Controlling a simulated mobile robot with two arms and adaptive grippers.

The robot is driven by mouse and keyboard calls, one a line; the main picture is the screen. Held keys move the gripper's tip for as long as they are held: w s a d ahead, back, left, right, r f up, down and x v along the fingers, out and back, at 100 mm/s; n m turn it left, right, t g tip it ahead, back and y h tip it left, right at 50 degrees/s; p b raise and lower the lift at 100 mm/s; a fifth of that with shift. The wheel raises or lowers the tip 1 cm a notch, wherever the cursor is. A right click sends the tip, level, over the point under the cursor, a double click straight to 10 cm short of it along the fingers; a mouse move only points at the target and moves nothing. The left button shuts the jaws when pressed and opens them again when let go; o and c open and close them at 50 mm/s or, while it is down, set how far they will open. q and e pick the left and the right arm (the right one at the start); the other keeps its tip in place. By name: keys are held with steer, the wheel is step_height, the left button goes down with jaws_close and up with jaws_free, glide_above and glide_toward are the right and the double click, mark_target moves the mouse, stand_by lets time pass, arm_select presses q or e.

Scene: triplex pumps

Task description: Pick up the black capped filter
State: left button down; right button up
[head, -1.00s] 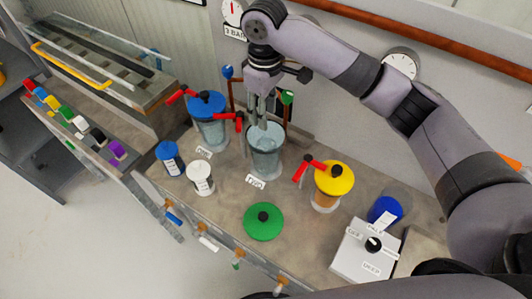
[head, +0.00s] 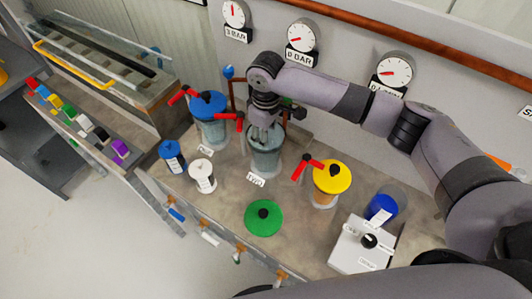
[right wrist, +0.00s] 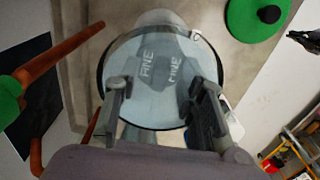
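My right gripper (head: 262,138) points down into the open middle pump vessel (head: 266,163), a clear cylinder without its lid. In the right wrist view its two fingers (right wrist: 161,102) are apart, over the glass vessel (right wrist: 160,30). Between and below them, two grey patches marked "FINE" (right wrist: 146,68) show inside the vessel; I cannot tell whether they are one filter or two, or what cap it has. No black cap is clear in any view. My left gripper is not in view.
A green lid (head: 263,218) lies on the bench in front. Blue-lidded (head: 208,104) and yellow-lidded (head: 332,177) pumps flank the vessel. Blue-capped (head: 171,156) and white-capped (head: 202,176) canisters stand at left. A grey switch box (head: 361,245) stands at right. Gauges line the wall.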

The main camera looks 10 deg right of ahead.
steer(key=shift+c, duration=0.4)
jaws_close()
stand_by(0.4)
